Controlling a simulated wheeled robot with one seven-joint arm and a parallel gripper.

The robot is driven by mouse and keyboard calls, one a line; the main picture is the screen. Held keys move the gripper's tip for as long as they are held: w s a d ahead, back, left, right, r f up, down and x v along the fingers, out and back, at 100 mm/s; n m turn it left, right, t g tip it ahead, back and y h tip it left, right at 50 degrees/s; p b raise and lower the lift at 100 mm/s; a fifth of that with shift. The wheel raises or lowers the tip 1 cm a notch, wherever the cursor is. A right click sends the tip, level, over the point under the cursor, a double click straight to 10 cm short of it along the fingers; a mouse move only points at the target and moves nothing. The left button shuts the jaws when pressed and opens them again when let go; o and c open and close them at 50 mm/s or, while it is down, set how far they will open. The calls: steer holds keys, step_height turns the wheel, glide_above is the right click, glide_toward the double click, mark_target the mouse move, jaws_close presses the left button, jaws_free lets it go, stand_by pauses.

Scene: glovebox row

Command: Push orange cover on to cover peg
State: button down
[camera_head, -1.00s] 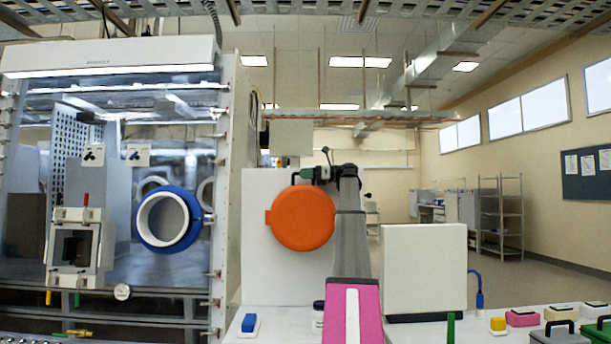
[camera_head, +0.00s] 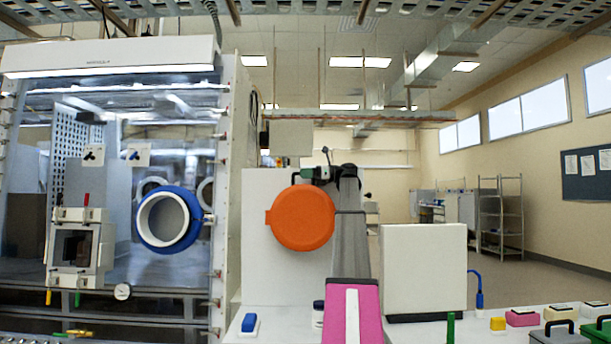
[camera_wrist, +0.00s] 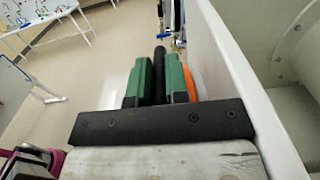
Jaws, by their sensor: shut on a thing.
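The orange cover (camera_head: 302,217) is a round disc with a small tab on its left, seen face-on in the head view in front of a white panel. My gripper (camera_head: 310,175) is at the cover's top edge, partly hidden by it. In the wrist view, the green fingers of my gripper (camera_wrist: 158,68) are shut on a dark part between them, and a strip of the orange cover (camera_wrist: 193,84) shows beside the right finger. The cover peg is not visible; I cannot tell whether the cover touches it.
The white panel (camera_head: 262,275) runs close along the right of my gripper in the wrist view. The glovebox with its blue-ringed port (camera_head: 168,220) stands left. A white box (camera_head: 424,270) is at right. Small items, including a blue block (camera_head: 249,322), lie on the bench below.

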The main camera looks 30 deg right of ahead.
steer(key=c, duration=1)
jaws_free()
steer(key=shift+w, duration=0.1)
steer(key=shift+c, duration=0.2)
steer(key=shift+d, duration=0.1)
steer(key=v, duration=1)
steer(key=shift+s+d, duration=0.25)
steer(key=shift+d, duration=0.1)
